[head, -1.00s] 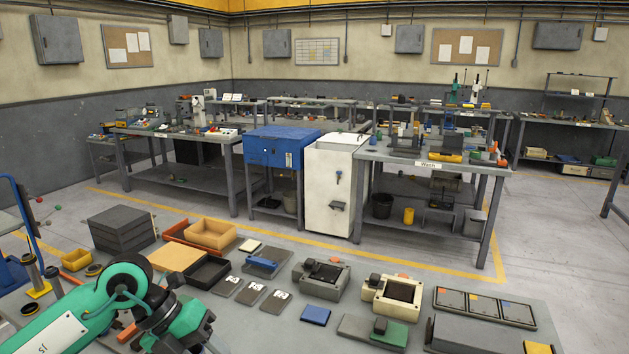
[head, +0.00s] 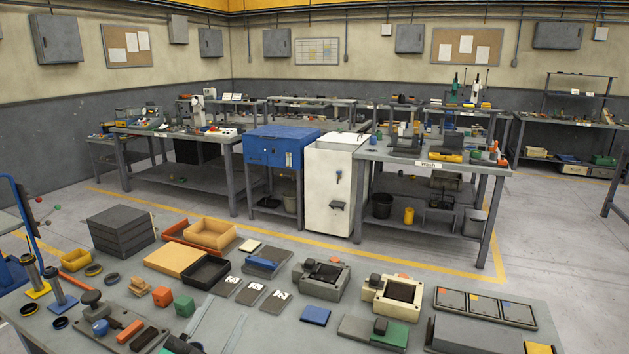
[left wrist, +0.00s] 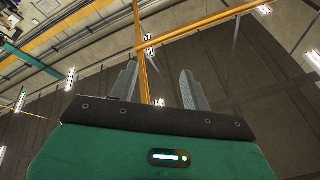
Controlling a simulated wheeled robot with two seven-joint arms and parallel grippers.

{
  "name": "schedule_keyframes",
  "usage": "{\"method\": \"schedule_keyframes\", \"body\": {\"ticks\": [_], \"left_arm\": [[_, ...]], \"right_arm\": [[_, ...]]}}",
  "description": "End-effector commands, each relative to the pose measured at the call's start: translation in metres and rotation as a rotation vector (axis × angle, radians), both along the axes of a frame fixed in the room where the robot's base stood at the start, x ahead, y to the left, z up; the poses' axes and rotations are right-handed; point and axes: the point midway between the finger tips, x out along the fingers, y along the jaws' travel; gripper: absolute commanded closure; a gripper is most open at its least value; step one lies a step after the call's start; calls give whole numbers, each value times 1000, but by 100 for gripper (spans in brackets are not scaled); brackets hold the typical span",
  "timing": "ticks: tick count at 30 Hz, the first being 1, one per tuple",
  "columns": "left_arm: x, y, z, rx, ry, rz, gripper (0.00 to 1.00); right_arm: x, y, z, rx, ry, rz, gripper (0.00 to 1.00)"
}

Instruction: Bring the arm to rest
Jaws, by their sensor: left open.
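My left gripper (head: 217,328) shows at the bottom edge of the head view, with only its pale fingers and a dark bit of its body in sight. The fingers point upward, apart and empty, in front of the near bench. In the left wrist view the same gripper (left wrist: 158,75) has its two grey fingers spread with nothing between them. Behind them are the ceiling, yellow beams and lamps, so the gripper faces up. The rest of my left arm is out of the head view. My right gripper is not in view.
A white cabinet (head: 332,190) stands beyond, across the floor.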

Motion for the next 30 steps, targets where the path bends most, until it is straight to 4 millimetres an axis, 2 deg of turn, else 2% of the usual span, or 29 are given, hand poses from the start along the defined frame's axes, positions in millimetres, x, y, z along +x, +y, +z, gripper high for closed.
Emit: {"method": "schedule_keyframes", "body": {"ticks": [1, 4, 8, 12, 15, 21, 27, 30], "left_arm": [[0, 13, -22, -41, 103, 66, 52], [-6, 38, -69, -97, 318, 189, 52], [-31, 63, -138, -140, 620, 320, 52], [-79, 78, -208, -151, 955, 415, 52], [-118, 81, -244, -146, 1159, 448, 52], [-186, 79, -287, -120, 1467, 462, 52], [-249, 73, -309, -90, 1720, 438, 52], [-237, 73, -336, -84, 1719, 441, 52]], "right_arm": [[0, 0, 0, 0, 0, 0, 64], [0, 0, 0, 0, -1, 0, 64], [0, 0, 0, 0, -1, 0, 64], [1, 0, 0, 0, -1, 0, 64], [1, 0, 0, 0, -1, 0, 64], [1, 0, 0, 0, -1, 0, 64], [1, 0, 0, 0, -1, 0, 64], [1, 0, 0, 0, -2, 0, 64]]}}
